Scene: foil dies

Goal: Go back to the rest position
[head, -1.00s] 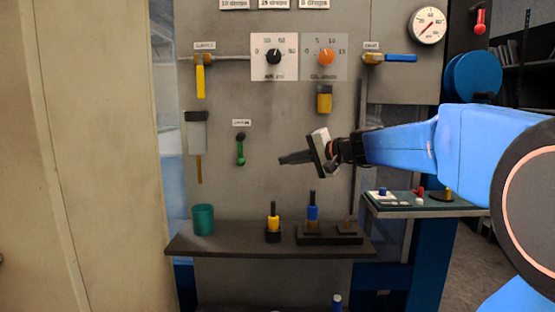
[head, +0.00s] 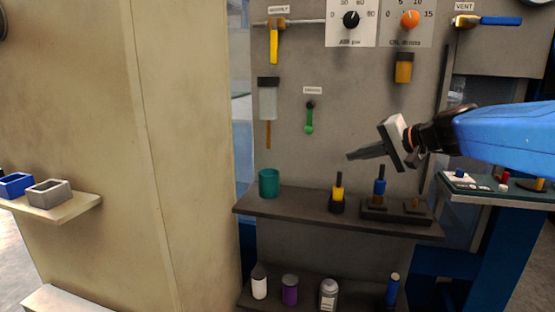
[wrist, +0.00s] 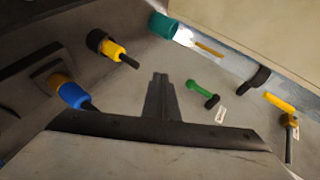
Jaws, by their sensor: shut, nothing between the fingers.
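My gripper (head: 366,154) is shut and empty in the head view, its fingers pointing left in front of the grey panel (head: 330,150). It is above the dark shelf (head: 290,204) and right of the green-handled lever (head: 309,118). In the wrist view the closed fingers (wrist: 160,82) stand together at the middle, with nothing between them. The green lever also shows there (wrist: 200,92), just right of the fingertips, apart from them in the picture.
On the shelf stand a teal cup (head: 269,183), a yellow-collared tool (head: 338,193) and a blue-collared tool (head: 380,187). Bottles, including a purple one (head: 289,290), stand below. A side tray (head: 500,195) is at right. A ledge (head: 60,212) with bins is at left.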

